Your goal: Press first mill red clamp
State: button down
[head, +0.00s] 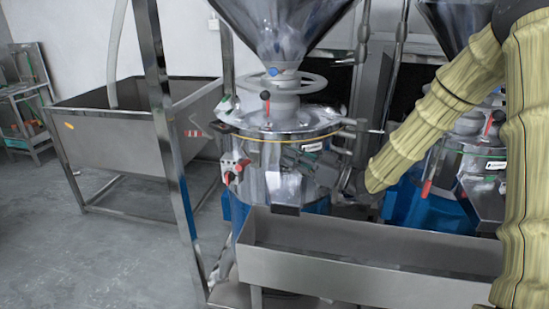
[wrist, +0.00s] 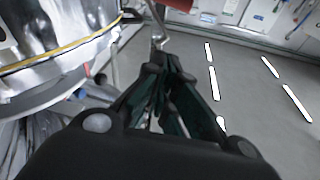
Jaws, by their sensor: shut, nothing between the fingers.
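The first mill (head: 287,125) is a shiny metal drum under a dark funnel, with a yellow band around it. Its drum (wrist: 60,50) fills the left of the wrist view. A red clamp handle (wrist: 178,4) on a bent metal rod shows at the top edge of the wrist view, partly cut off. My gripper (wrist: 168,62) is shut and empty, its dark fingertips just below that rod; I cannot tell whether they touch it. In the head view my gripper (head: 299,157) is in front of the mill's drum. I cannot clearly make out this clamp handle there.
A long steel trough (head: 350,259) stands in front of the mill. A steel bin (head: 120,136) and an upright post (head: 168,110) are to the left. A second mill with a red handle (head: 427,188) is behind my arm at right.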

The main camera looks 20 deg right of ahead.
jog(key=r, duration=0.2)
send_over(246, 164)
jog(key=s+d, duration=0.2)
jog(key=d, duration=0.2)
jog(key=shift+w+a+f+p, duration=0.1)
jog(key=shift+a+f, duration=0.2)
jog(key=shift+f, duration=0.35)
jog(key=shift+w+a+f+p, duration=0.15)
jog(key=shift+a+f, duration=0.2)
jog(key=shift+f, duration=0.25)
jog(key=shift+a+f+p, duration=0.1)
jog(key=shift+a+f, duration=0.2)
jog(key=shift+f, duration=0.35)
jog(key=shift+a, duration=0.1)
